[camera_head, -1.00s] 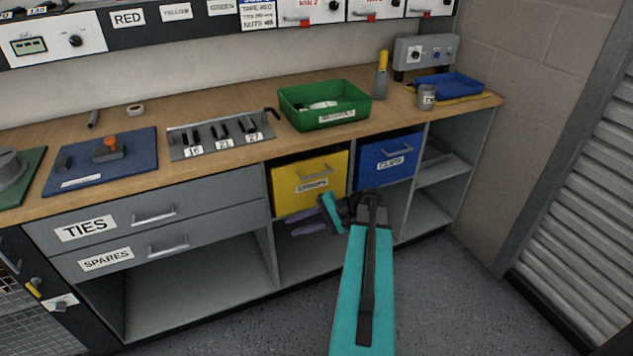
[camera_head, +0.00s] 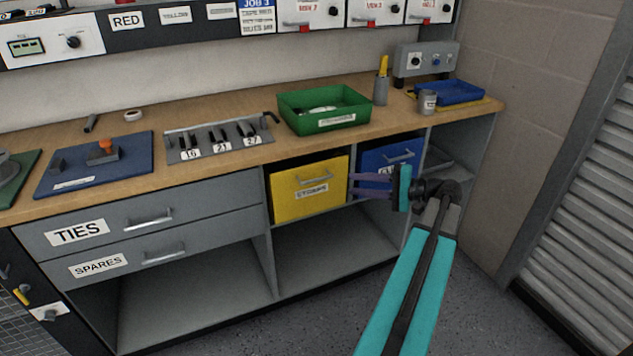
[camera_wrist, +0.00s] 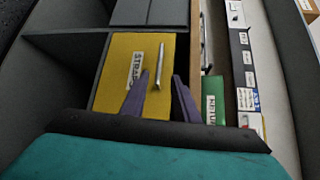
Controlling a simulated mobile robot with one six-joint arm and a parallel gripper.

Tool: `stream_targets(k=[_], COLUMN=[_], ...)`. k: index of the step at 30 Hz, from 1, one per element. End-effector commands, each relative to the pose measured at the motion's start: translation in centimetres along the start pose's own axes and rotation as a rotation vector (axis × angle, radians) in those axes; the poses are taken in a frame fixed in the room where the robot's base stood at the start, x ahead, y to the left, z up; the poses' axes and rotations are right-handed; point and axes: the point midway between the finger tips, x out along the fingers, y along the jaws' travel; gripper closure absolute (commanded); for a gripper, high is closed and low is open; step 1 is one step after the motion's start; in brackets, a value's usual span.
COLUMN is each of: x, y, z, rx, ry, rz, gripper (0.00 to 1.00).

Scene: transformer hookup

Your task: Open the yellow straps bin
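The yellow straps bin (camera_head: 309,188) sits shut in its cubby under the bench, with a STRAPS label and a metal bar handle (camera_head: 312,190) on its front. My gripper (camera_head: 352,183) is open and empty in front of the bin's right edge, its two purple fingers pointing left toward the bin. There the handle (camera_wrist: 161,62) shows between and beyond the fingertips of my gripper (camera_wrist: 161,75). The fingers look apart from the handle.
A blue bin (camera_head: 378,160) is to the right, partly hidden behind my gripper. A green tray (camera_head: 325,122) stands on the bench (camera_head: 235,100) above. The grey TIES drawer (camera_head: 120,222) is to the left. Open shelf space (camera_head: 325,245) lies below the bin.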

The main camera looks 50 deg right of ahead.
Motion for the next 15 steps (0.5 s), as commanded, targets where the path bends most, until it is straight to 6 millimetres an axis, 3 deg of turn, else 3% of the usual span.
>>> stream_targets(k=[8, 15], x=[0.7, 3.1], y=[0.1, 0.1], z=[0.0, 0.1], rx=[0.000, 0.000], ry=[-0.002, -0.003], rz=[0.001, 0.001], gripper=[0.72, 0.72])
